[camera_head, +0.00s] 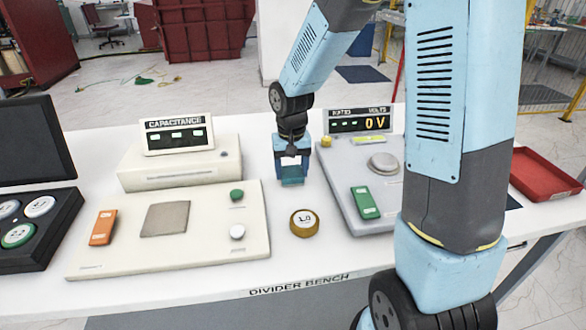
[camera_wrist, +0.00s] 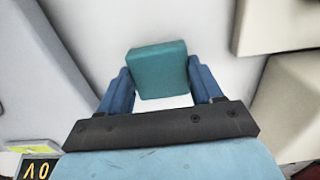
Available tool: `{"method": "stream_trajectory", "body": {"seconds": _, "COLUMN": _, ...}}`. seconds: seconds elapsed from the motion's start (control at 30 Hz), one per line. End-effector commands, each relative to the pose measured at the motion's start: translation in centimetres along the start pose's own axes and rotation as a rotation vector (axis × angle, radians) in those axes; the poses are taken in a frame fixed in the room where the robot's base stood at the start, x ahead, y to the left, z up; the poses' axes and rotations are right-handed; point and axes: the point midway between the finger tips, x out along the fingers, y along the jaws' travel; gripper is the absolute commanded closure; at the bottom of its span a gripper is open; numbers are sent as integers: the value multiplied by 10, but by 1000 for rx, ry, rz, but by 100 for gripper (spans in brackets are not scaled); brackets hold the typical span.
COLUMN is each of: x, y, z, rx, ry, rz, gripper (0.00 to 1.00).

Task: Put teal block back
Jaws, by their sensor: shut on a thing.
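The teal block (camera_wrist: 158,70) is between the two blue fingers of my gripper (camera_wrist: 160,88) in the wrist view, and the gripper is shut on it. In the head view my gripper (camera_head: 292,170) points down over the white bench, between the capacitance unit and the ratio unit. The teal block (camera_head: 292,176) shows at its fingertips, low over the bench top. I cannot tell whether it touches the bench.
The capacitance unit (camera_head: 180,168) is left of my gripper, the ratio/volts unit (camera_head: 348,185) right. A round gold-rimmed piece marked 1.0 (camera_head: 304,222) lies in front. A black tray of round pieces (camera_head: 38,225) is far left, a red tray (camera_head: 546,175) far right.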

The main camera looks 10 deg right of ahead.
Motion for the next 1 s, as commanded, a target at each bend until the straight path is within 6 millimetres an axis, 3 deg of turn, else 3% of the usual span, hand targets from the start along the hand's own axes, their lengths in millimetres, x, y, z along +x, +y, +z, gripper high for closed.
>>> {"method": "stream_trajectory", "body": {"seconds": 0.1, "x": 2, "y": 0, "z": 0, "rx": 0, "ry": -1, "rz": 0, "gripper": 79}}
{"method": "stream_trajectory", "body": {"seconds": 0.13, "x": 2, "y": 0, "z": 0, "rx": 0, "ry": -1, "rz": 0, "gripper": 34}}
{"method": "stream_trajectory", "body": {"seconds": 0.4, "x": 2, "y": 0, "z": 0, "rx": 1, "ry": -1, "rz": 0, "gripper": 9}}
{"method": "stream_trajectory", "body": {"seconds": 0.77, "x": -6, "y": 1, "z": -1, "rx": 1, "ry": 2, "rz": 0, "gripper": 9}}
{"method": "stream_trajectory", "body": {"seconds": 1.0, "x": -46, "y": 1, "z": -1, "rx": 2, "ry": 5, "rz": 0, "gripper": 9}}
